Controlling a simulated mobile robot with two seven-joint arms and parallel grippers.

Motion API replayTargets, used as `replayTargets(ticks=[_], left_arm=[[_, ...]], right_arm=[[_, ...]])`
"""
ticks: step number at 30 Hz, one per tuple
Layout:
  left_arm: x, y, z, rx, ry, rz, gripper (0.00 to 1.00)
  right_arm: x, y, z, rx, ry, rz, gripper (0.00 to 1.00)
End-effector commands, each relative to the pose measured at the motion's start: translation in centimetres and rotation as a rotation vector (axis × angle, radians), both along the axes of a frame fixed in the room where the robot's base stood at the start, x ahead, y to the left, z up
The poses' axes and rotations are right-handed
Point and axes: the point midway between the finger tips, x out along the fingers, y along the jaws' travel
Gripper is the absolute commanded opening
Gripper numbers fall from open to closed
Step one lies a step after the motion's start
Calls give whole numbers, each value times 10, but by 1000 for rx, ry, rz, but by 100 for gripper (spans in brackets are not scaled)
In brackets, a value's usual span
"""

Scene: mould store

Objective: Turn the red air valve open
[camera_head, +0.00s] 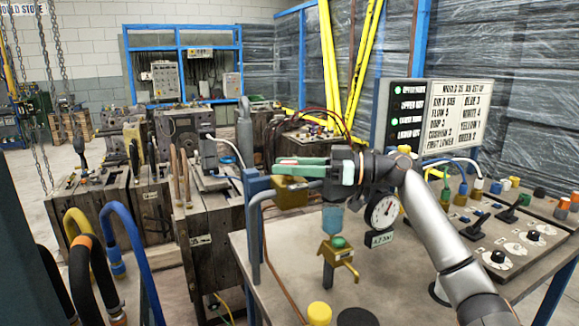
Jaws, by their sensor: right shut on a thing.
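The red air valve shows as a thin strip of red (288,162) at the tips of my right gripper, above a brass body (291,192) on a grey-blue pipe. My right gripper (290,166) reaches in from the right, with its green fingers pointing left, and is shut on the red valve handle. The fingers hide most of the handle, so its angle cannot be told. My left gripper is not in view.
A switch panel (505,235) lies at the right. Blue and yellow hoses (130,250) rise at the lower left.

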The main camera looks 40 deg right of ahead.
Motion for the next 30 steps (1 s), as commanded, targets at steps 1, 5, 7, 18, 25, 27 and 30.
replayTargets(ticks=[1, 5, 7, 18, 25, 27, 30], left_arm=[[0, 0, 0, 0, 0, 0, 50], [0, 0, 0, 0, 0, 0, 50], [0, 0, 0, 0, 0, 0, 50], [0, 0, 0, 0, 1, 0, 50], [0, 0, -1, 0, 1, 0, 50], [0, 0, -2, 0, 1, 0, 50], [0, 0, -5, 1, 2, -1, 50]], right_arm=[[0, 0, 1, 4, 0, -1, 0], [0, 0, 0, 4, 1, -1, 0], [0, 0, 0, 4, 1, -1, 0], [0, 0, 0, 1, 1, 0, 73], [0, -1, -1, 1, 1, 0, 73], [-3, -3, -1, 1, 1, -1, 73], [-10, -9, -2, 2, 1, -1, 73]])
